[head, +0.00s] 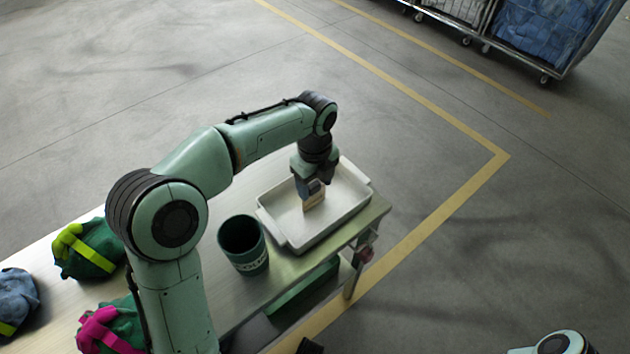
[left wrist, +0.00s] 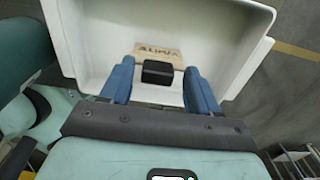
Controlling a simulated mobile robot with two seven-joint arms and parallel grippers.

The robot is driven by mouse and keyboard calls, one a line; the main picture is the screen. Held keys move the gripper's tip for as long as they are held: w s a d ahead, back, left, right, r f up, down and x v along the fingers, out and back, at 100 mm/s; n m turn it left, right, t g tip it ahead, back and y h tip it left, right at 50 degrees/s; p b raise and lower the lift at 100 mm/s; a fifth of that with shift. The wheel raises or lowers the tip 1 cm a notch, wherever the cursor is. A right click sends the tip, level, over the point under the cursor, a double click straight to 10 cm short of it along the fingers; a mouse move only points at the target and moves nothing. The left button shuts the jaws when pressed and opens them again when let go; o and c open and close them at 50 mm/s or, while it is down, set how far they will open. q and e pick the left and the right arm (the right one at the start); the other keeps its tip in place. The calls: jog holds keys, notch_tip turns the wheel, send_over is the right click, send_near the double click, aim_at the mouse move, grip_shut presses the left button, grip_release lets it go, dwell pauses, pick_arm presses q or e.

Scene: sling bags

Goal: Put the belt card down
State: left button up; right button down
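The belt card (head: 314,200) is a small tan card with dark lettering, inside the white tray (head: 345,212) at the table's right end. In the left wrist view the card (left wrist: 160,54) has a black block (left wrist: 157,72) on its near side. My left gripper (head: 311,188) points down into the tray right over the card. Its blue fingers (left wrist: 159,78) stand apart on either side of the black block, with a narrow gap on each side. Whether the card's bottom touches the tray floor is hard to tell. My right gripper does not show.
A dark green cup (head: 243,245) stands left of the tray. Green bags with yellow (head: 90,250) and pink (head: 110,325) straps and a blue-grey bag (head: 17,300) lie on the table's left part. Wheeled carts (head: 545,35) stand far off at the top right.

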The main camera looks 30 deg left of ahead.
pick_arm(q)
notch_tip(320, 180, up, 12)
jog(key=p, duration=0.2)
jog(key=shift+r+p, duration=0.2)
jog(key=shift+p, duration=0.2)
jog(key=shift+f, duration=0.1)
dwell(0.4)
